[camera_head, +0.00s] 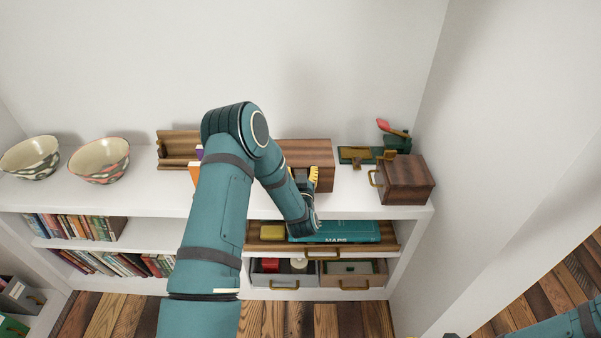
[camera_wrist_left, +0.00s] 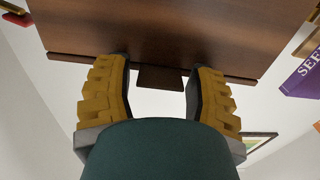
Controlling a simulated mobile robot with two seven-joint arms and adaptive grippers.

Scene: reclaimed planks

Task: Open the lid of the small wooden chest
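The small wooden chest (camera_head: 308,152) stands on the white shelf top against the back wall, partly hidden behind my left arm. Its brown lid (camera_wrist_left: 160,28) looks closed and fills the upper part of the left wrist view. A dark tab (camera_wrist_left: 160,78) sticks out from the lid's edge. My left gripper (camera_head: 305,176) is at the chest's front; its yellow fingers (camera_wrist_left: 159,70) are apart, one on each side of the tab, with gaps visible. Whether a fingertip touches the chest is hard to tell. My right gripper is out of view; part of my right arm shows at bottom right.
A smaller wooden box (camera_head: 409,180) with a brass handle stands to the right, near a green object with a red part (camera_head: 394,130). Two bowls (camera_head: 99,161) stand at left. Below, a drawer (camera_head: 386,236) holding a teal MAPS book (camera_head: 352,230) is open.

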